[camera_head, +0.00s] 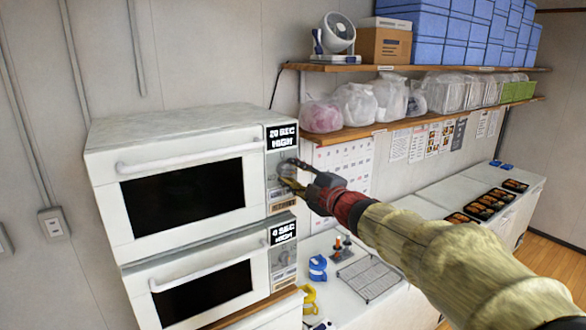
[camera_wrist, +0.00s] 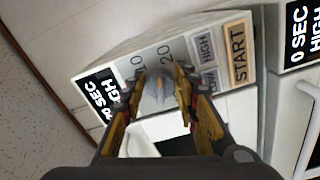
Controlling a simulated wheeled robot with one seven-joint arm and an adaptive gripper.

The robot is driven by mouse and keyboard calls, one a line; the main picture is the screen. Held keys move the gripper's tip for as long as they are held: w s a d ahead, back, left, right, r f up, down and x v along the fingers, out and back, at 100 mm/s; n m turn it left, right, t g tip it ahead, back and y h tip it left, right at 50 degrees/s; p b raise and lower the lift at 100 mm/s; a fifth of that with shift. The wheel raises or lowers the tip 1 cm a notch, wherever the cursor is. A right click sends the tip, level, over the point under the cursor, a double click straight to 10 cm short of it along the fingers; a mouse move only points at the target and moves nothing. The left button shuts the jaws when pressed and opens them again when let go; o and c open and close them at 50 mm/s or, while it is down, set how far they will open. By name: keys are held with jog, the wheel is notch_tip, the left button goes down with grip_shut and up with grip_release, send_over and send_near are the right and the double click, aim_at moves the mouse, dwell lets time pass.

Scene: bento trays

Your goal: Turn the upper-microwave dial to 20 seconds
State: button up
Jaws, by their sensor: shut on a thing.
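The upper microwave (camera_head: 180,140) is white with a dark door window. Its display (camera_head: 282,136) reads "20 SEC HIGH" in the head view. My gripper (camera_head: 290,175) reaches its control panel from the right. In the wrist view, my gripper (camera_wrist: 158,100) has one finger on each side of the round grey dial (camera_wrist: 157,86) and is shut on it. The numbers 10 and 20 are printed by the dial. The START button (camera_wrist: 238,54) and HIGH button (camera_wrist: 206,48) sit to the right of the dial in the wrist view. The fingers partly hide the dial in the head view.
A lower microwave (camera_head: 205,290) stands directly beneath, with its own display (camera_head: 283,233). A shelf (camera_head: 400,125) with bagged goods runs along the wall behind. A wire rack (camera_head: 368,277) and a blue item (camera_head: 317,267) lie on the counter below my arm.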

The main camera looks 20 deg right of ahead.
jog(key=shift+f+m+p, duration=0.1)
jog(key=shift+m+p, duration=0.35)
jog(key=shift+m, duration=0.65)
jog(key=shift+f, duration=0.1)
jog(key=o, duration=0.9)
jog(key=shift+o, duration=0.9)
jog(key=shift+s, duration=0.1)
jog(key=v, duration=1.1)
jog(key=shift+s, duration=0.35)
jog(key=shift+d, duration=0.1)
